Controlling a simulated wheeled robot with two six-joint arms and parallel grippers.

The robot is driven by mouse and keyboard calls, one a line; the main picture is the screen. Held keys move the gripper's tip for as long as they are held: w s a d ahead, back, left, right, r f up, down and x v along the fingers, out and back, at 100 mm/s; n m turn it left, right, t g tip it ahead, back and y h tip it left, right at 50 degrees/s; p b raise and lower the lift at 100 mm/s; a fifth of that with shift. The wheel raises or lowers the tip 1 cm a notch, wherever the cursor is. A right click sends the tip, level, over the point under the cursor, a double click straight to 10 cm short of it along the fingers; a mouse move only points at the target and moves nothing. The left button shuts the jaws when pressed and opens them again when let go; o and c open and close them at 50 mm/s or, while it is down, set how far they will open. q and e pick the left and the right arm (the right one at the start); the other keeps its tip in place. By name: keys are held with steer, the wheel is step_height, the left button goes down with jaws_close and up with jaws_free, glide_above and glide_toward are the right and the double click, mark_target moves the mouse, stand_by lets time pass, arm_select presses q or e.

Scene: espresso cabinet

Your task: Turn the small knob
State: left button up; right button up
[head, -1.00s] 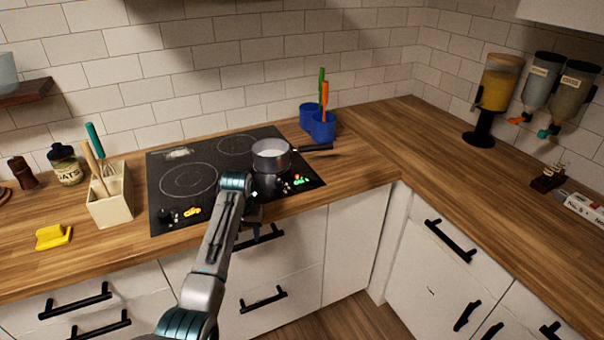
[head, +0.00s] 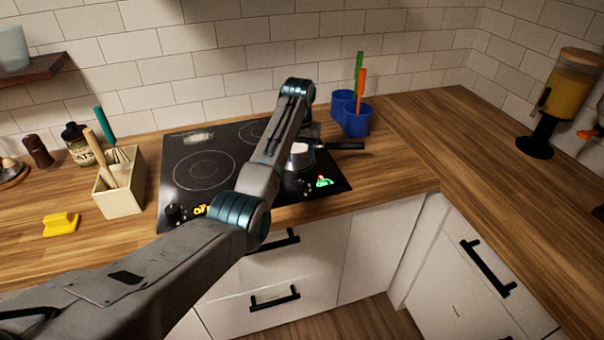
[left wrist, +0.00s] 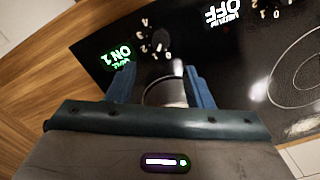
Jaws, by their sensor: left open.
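The black cooktop (head: 205,165) has a row of knobs and lit displays along its front. In the head view a dark knob (head: 172,212) shows at the front left, and a green display (head: 323,182) at the front right. In the left wrist view a dark knob (left wrist: 154,42) with a ring of numbers sits beside a green "ON 1" display (left wrist: 116,57); another display (left wrist: 224,13) reads "OFF". My left gripper (left wrist: 160,80) is open, with a rounded metal thing, likely the pot, seen between its fingers. In the head view my arm hides much of the gripper. My right gripper is not in view.
A pot (head: 300,155) stands on the cooktop, its handle pointing right, partly behind my arm. Blue cups (head: 356,122) with utensils stand behind it. A utensil box (head: 122,190) and yellow sponge (head: 60,224) are at the left. The right counter is mostly clear.

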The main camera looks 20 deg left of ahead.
arm_select(q)
steer(key=p, duration=0.2)
glide_above(299, 181)
steer(key=f, duration=0.4)
steer(key=shift+s, duration=0.35)
steer(key=f, duration=0.4)
steer(key=shift+w+f, duration=0.1)
steer(key=shift+w, duration=0.3)
steer(key=shift+s+f, duration=0.1)
steer(key=shift+f, duration=0.15)
steer(key=shift+c, duration=0.5)
steer(key=c, duration=0.7)
steer(key=shift+c, duration=1)
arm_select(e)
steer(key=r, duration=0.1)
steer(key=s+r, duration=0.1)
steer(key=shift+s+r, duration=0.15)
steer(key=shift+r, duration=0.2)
